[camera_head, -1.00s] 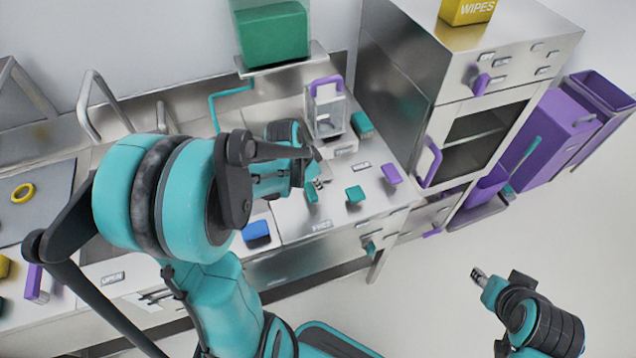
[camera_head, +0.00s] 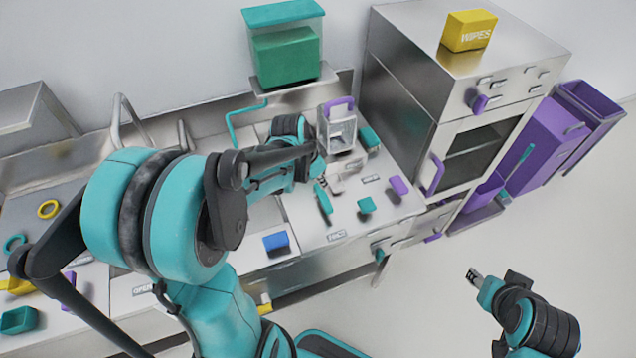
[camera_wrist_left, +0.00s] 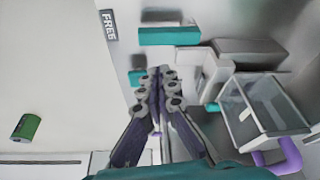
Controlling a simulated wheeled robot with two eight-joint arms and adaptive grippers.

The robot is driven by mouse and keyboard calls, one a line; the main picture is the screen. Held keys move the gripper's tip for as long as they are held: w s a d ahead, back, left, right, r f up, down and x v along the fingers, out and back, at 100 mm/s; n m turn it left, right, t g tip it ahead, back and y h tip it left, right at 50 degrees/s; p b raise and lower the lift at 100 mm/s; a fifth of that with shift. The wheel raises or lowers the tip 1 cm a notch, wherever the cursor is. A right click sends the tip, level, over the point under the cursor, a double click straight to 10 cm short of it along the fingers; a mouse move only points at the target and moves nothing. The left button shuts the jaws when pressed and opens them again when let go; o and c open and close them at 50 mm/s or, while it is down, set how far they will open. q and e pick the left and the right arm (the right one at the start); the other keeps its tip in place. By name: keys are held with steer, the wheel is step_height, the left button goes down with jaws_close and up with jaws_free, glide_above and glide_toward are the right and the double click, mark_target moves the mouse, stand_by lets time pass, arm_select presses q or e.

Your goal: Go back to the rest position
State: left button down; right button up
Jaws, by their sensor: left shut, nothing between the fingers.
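My left gripper (camera_head: 336,184) reaches over the steel counter (camera_head: 345,218) from the left. Its fingers are together and empty; in the left wrist view the closed fingertips (camera_wrist_left: 156,74) point at the counter. A long teal block (camera_head: 323,200) lies close beside the fingertips and shows ahead of them in the wrist view (camera_wrist_left: 169,36). My right gripper (camera_head: 474,277) hangs over the open floor at the lower right, away from the counter. It is too small to tell whether its fingers are open.
A clear container with a purple handle (camera_head: 342,133) stands close behind the left gripper. A small teal block (camera_head: 366,205), a purple piece (camera_head: 399,186) and a blue block (camera_head: 276,242) lie nearby. A steel oven cabinet (camera_head: 414,112) stands right.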

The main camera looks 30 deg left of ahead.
arm_select(q)
steer(key=shift+w+d+f, duration=0.1)
steer(key=shift+w, duration=0.05)
stand_by(0.3)
steer(key=s+d+f+n+t+y+b, duration=0.1)
steer(key=s+d+f+n+t+b, duration=0.2)
steer(key=s+d+n+b, duration=0.2)
steer(key=s+d+b, duration=0.3)
steer(key=s+b, duration=0.3)
steer(key=s, duration=0.1)
steer(key=shift+s+n+t+y+b, duration=0.25)
steer(key=shift+n+t+y+b, duration=0.05)
steer(key=shift+t+y+b, duration=0.1)
